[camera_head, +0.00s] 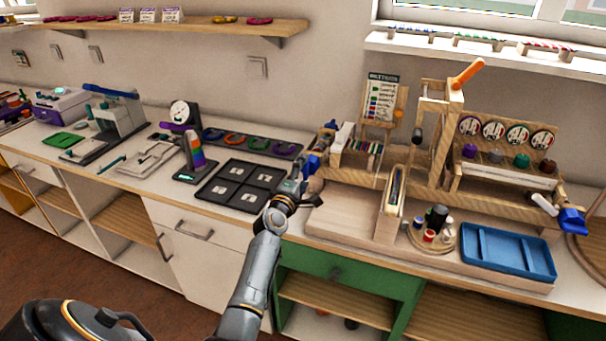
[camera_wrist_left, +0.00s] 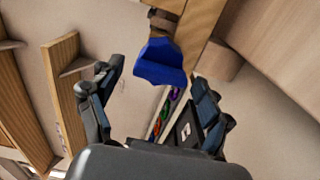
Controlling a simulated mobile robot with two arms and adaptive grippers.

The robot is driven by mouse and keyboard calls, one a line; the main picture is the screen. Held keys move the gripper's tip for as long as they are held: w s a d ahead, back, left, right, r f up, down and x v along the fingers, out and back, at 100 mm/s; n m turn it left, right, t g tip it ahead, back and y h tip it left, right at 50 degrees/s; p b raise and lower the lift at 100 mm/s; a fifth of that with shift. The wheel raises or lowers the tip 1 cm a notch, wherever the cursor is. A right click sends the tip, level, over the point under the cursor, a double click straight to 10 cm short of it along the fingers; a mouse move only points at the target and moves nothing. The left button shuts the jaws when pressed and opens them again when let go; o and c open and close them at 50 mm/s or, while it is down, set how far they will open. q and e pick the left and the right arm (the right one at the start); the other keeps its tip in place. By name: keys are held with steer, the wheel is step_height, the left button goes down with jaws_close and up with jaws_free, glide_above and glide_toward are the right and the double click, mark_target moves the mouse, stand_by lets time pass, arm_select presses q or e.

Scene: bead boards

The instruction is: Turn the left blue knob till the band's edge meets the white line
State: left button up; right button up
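The left blue knob (camera_head: 314,162) sits at the left end of the wooden bead loom (camera_head: 345,178). It also shows large in the left wrist view (camera_wrist_left: 160,64), on a short shaft from the wood. My left gripper (camera_head: 300,184) is just in front of and below the knob in the head view. In the left wrist view its fingers (camera_wrist_left: 160,88) stand wide apart, with the knob seen beyond and between them; I see no contact. A white roller part (camera_head: 342,137) shows behind the knob. The band's edge and white line are too small to make out. My right gripper is out of view.
A black tray with compartments (camera_head: 237,186) lies left of my gripper. A second blue knob (camera_head: 571,221) is at the loom's right end. A blue tray (camera_head: 508,252) and a round stand with spools (camera_head: 430,236) are on the counter. The wooden loom frame stands close right of my gripper.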

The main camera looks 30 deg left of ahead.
arm_select(q)
steer(key=v, duration=1.2)
steer(key=shift+f, duration=0.1)
stand_by(0.4)
